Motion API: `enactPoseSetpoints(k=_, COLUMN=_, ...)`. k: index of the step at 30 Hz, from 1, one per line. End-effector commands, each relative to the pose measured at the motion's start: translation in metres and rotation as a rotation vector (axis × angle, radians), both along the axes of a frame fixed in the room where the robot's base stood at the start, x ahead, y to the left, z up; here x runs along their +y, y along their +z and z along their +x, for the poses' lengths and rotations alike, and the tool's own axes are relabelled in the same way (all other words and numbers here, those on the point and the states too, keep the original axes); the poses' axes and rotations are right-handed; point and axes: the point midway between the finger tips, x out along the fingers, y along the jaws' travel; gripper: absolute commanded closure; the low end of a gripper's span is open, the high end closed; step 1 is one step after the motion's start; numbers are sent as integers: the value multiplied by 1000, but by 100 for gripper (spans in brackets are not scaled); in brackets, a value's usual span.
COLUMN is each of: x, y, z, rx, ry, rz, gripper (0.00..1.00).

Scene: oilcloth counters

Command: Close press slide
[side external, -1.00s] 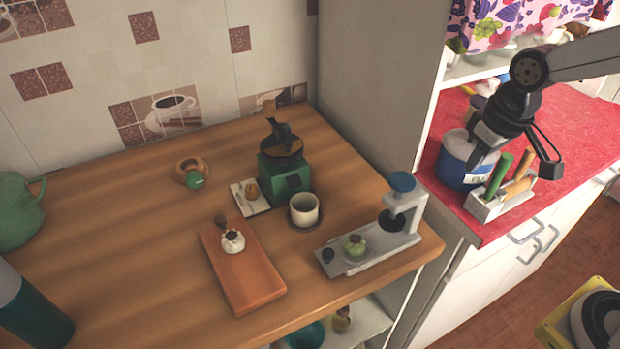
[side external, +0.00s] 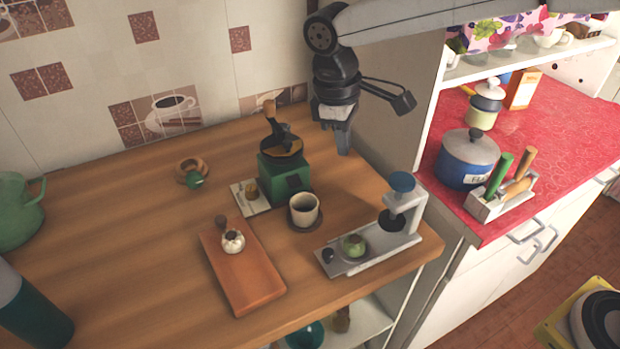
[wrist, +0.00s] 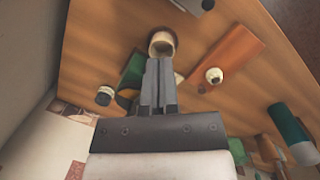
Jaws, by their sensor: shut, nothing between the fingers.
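The grey press (side external: 368,243) stands near the right front edge of the wooden counter. It has an upright bracket with a blue knob (side external: 402,182) on top and a dark round plate under the arm. Its slide (side external: 340,265) extends left from the bracket, carrying a small green piece (side external: 353,245) out to the left of the plate, with a dark knob (side external: 327,255) at its left end. My gripper (side external: 343,152) is shut and empty, pointing down above the back right of the counter, behind and above the press. The wrist view shows its closed fingers (wrist: 158,75).
A green grinder (side external: 284,175) and a cup (side external: 304,209) stand left of the press. An orange-brown board (side external: 245,280) with a small white pot (side external: 233,241) lies further left. A wall panel rises behind the press. A blue pot (side external: 466,163) stands on the red counter.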

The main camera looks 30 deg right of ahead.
Motion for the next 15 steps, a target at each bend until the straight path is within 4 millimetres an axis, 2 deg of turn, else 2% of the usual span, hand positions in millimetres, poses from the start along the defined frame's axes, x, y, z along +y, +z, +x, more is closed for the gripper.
enactPoseSetpoints(k=1, x=16, y=-3, z=2, rx=17, ry=39, rz=-12, gripper=100)
enactPoseSetpoints(k=9, x=86, y=-15, z=3, rx=94, ry=217, rz=-77, gripper=100)
enactPoseSetpoints(k=15, x=120, y=-22, z=-4, rx=132, ry=303, rz=-113, gripper=100)
